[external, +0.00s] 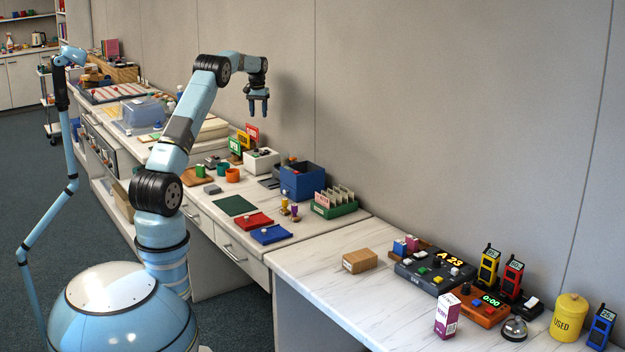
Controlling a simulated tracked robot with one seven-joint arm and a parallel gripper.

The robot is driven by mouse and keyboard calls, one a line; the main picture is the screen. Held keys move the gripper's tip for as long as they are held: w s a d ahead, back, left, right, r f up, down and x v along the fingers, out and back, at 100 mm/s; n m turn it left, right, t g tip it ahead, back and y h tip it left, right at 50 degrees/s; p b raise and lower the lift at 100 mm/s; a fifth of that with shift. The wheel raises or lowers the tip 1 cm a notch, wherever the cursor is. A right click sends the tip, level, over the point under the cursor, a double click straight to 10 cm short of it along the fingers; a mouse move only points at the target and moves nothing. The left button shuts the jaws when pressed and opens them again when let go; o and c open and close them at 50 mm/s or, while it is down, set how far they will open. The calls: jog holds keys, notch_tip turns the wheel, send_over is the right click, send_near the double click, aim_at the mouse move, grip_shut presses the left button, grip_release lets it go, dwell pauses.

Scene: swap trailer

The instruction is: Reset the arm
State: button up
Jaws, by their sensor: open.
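My gripper (258,106) points down at the end of my raised, bent arm. It is open and empty, high above the back part of the left counter. It touches nothing. My light blue arm (185,128) rises from my round base at the lower left and bends over near the top.
Below stand a blue box (302,182), a green card holder (336,204), and red (253,222) and blue (271,234) trays. The right counter (330,285) holds a cardboard box (359,261), a yellow canister (569,318) and several handheld devices. Its front left is clear.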

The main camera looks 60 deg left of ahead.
jog(key=s+d+r+m+t, duration=0.1)
jog(key=s+d+r, duration=0.1)
jog(key=d+r, duration=0.55)
jog(key=s+d+r+m, duration=0.1)
jog(key=s+d+r, duration=0.1)
jog(key=d+r, duration=0.55)
jog(key=s+d+r+m+t, duration=0.1)
jog(key=s+d+r, duration=0.2)
jog(key=s+d, duration=0.35)
jog(key=s+d+r+t, duration=0.1)
jog(key=s+d+r, duration=0.15)
jog(key=d, duration=0.75)
jog(key=s+d+m, duration=0.2)
jog(key=s+d, duration=0.6)
jog(key=s, duration=0.1)
jog(key=s+d+f+m, duration=0.1)
jog(key=s+d+f, duration=0.1)
jog(key=s, duration=0.5)
jog(key=s+d+f+t, duration=0.1)
jog(key=s+d+f, duration=0.2)
jog(key=s+d, duration=0.2)
jog(key=s+d+f+m+t, duration=0.1)
jog(key=s+d, duration=0.3)
jog(key=s, duration=0.5)
jog(key=shift+s+d+f+m, duration=0.2)
jog(key=shift+f+m, duration=0.1)
jog(key=shift+f, duration=0.6)
